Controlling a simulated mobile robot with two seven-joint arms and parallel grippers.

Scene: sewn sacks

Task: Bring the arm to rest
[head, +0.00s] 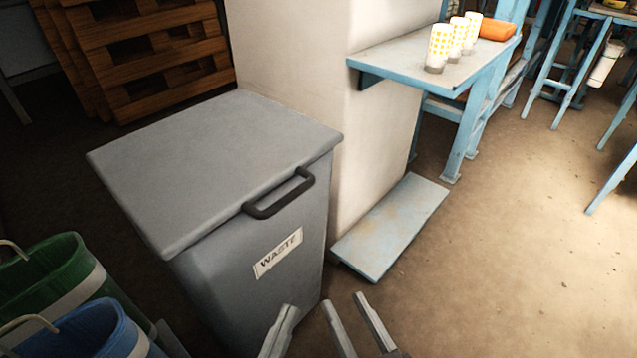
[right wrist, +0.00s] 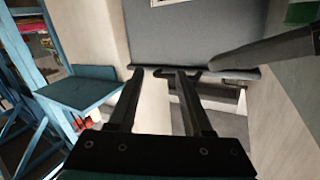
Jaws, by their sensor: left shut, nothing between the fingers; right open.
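My left gripper (head: 289,308) is at the bottom of the head view, in front of the grey waste bin, its fingers together with nothing between them. My right gripper (head: 346,299) is just to its right, with its two fingers apart and nothing between them. The right gripper also shows in the right wrist view (right wrist: 158,72), open and empty, with the grey bin beyond its fingertips. I cannot tell from these views how far the fingertips are from the bin.
The waste bin (head: 215,160) has its lid closed and a dark handle (head: 279,194). Green (head: 58,270) and blue (head: 95,332) buckets stand at its left. A pale pillar (head: 300,60) and blue shelf (head: 440,60) with cups stand behind.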

